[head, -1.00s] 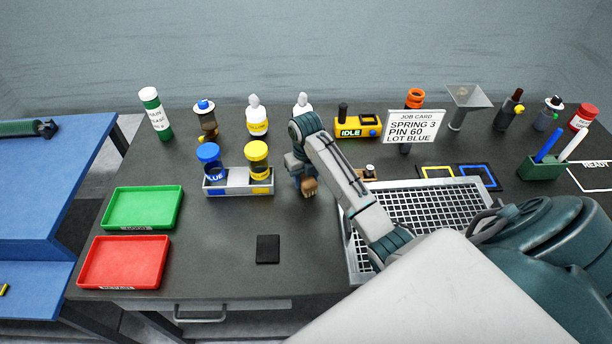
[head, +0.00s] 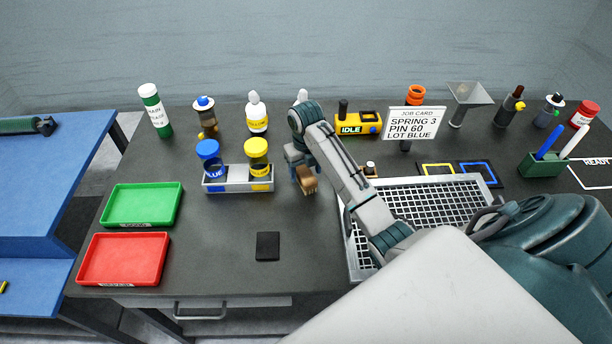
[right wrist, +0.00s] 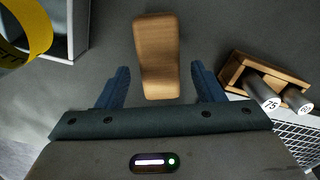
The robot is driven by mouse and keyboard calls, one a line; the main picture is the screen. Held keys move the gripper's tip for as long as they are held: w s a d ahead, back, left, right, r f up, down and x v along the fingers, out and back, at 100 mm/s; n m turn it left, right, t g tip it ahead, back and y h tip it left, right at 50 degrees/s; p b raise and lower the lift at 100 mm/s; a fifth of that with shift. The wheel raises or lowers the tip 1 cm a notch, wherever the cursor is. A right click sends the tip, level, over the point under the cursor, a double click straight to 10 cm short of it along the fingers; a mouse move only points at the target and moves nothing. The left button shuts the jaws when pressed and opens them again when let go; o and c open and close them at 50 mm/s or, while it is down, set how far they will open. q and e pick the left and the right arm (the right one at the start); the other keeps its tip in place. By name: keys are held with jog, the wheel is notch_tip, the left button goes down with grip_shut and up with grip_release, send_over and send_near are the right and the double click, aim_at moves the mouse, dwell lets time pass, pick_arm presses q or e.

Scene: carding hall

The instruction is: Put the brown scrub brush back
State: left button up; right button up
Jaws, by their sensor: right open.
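The brown scrub brush (head: 307,181) is a wooden block on the dark table, right of the grey bottle holder. In the right wrist view the brush (right wrist: 157,52) lies lengthwise, its near end between my fingers. My right gripper (right wrist: 161,84) is open, with a gap on both sides of the brush. In the head view my right gripper (head: 299,166) is just behind the brush and partly hidden by its own wrist. The brush's underside is hidden. My left gripper is not in view.
Left of the brush stands the grey holder (head: 237,187) with blue and yellow bottles. To the right are a small wooden rack (right wrist: 234,72) with grey pins and a metal grid tray (head: 440,211). A black pad (head: 267,246) lies in front; the table around it is clear.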

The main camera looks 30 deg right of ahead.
aim_at(306, 174)
notch_tip(306, 174, up, 5)
jog(key=shift+f+p, duration=0.1)
jog(key=shift+p, duration=0.65)
notch_tip(306, 174, up, 5)
jog(key=p, duration=0.5)
jog(key=shift+s+f, duration=0.1)
jog(key=shift+f, duration=0.05)
